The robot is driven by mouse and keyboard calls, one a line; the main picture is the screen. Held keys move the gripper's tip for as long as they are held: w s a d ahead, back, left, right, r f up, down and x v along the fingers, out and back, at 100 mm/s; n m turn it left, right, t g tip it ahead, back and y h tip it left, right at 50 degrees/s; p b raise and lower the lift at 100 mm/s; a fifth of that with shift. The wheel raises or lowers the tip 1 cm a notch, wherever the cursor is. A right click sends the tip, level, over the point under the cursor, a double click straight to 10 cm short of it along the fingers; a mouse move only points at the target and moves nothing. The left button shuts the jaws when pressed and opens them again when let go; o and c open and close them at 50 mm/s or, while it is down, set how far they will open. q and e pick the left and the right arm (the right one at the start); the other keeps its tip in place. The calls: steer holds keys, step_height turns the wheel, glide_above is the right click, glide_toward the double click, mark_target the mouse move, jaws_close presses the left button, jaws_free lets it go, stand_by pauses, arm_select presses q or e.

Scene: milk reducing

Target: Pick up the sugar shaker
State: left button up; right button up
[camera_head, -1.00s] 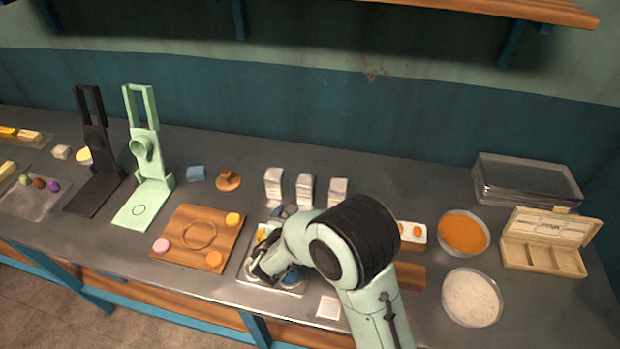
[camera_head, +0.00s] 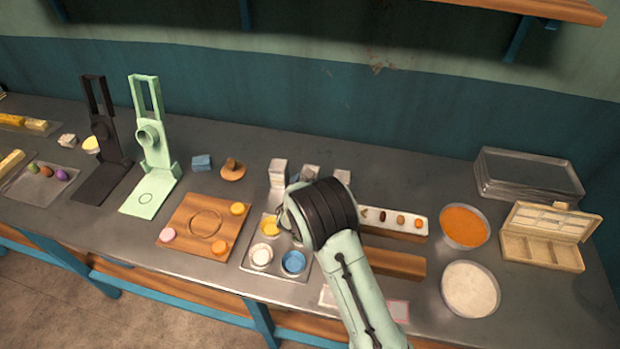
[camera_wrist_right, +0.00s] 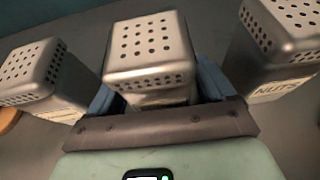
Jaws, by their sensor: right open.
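Three metal shakers with perforated tops stand in a row at the back of the counter: left shaker (camera_head: 278,171), middle shaker (camera_head: 310,172) and right shaker (camera_head: 342,177). In the right wrist view the middle shaker (camera_wrist_right: 150,50) is between the blue fingers of my right gripper (camera_wrist_right: 158,92), which is open around it. Its label is hidden. The right shaker (camera_wrist_right: 285,45) reads "NUTS"; the left shaker (camera_wrist_right: 40,75) has an unreadable label. I cannot tell which one holds sugar. My left gripper is out of view.
A tray with colored cups (camera_head: 248,268) and a wooden board (camera_head: 180,222) lie in front and left. A white egg-like tray (camera_head: 380,228), an orange bowl (camera_head: 464,227), a white bowl (camera_head: 470,289) and a compartment box (camera_head: 545,250) stand to the right. Left and right shakers flank the fingers closely.

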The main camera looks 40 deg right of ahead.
steer(key=shift+w+d+f, duration=0.25)
steer(key=shift+w+d, duration=0.05)
steer(key=shift+s, duration=0.1)
steer(key=shift+c, duration=0.3)
steer(key=c, duration=1)
steer(key=shift+c, duration=0.4)
steer(key=shift+r, duration=0.15)
